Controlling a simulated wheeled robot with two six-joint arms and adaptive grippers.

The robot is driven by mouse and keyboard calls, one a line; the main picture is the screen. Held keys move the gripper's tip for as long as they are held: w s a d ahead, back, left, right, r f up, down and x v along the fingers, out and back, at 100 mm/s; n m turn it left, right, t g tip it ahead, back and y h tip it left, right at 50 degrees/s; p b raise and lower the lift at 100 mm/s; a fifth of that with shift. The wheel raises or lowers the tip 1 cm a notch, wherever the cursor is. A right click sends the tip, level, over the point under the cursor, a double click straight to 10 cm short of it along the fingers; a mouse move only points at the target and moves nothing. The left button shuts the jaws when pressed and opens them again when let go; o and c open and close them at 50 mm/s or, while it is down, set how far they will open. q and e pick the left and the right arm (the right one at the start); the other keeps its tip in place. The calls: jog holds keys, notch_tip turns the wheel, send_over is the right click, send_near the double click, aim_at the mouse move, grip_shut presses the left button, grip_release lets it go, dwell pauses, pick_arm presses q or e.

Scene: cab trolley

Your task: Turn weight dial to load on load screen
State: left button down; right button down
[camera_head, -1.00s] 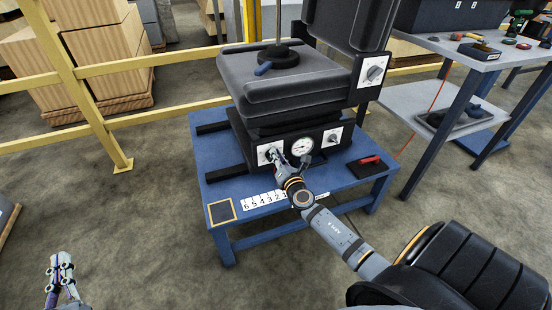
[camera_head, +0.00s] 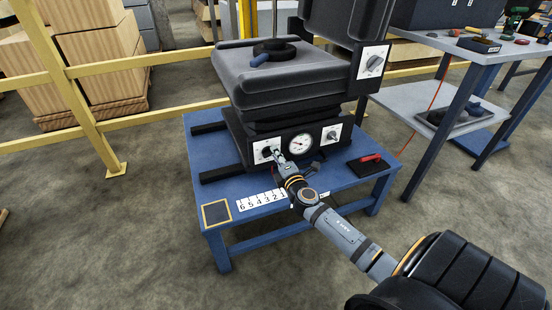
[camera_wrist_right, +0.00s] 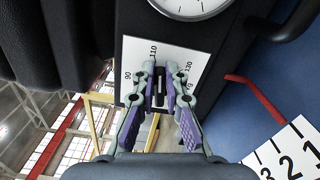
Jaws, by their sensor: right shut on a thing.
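The weight dial (camera_head: 265,151) is a dark knob on a white plate, low on the left of the black seat base's front. In the right wrist view its plate (camera_wrist_right: 187,52) carries the marks 90, 110 and 130 kg. My right gripper (camera_head: 277,154) is at this dial. In the wrist view the right gripper (camera_wrist_right: 160,78) has its two fingers on either side of the dark knob (camera_wrist_right: 158,96), shut on it. The fingers partly hide the knob. A dark, yellow-edged panel (camera_head: 216,212) lies on the blue table; I read nothing on it. My left gripper is out of view.
A round gauge (camera_head: 301,142) and a second knob (camera_head: 332,134) sit right of the dial. A yellow rail (camera_head: 150,123) runs behind.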

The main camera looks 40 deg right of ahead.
jog(key=shift+f+m+b, duration=0.3)
jog(key=shift+m+b, duration=0.35)
jog(key=shift+m, duration=0.45)
jog(key=shift+f+m+b, duration=0.25)
jog(key=shift+m+b, duration=0.35)
jog(key=shift+m, duration=0.5)
jog(key=c, duration=1.4)
grip_release()
jog(key=shift+r, duration=0.1)
jog(key=v, duration=1.2)
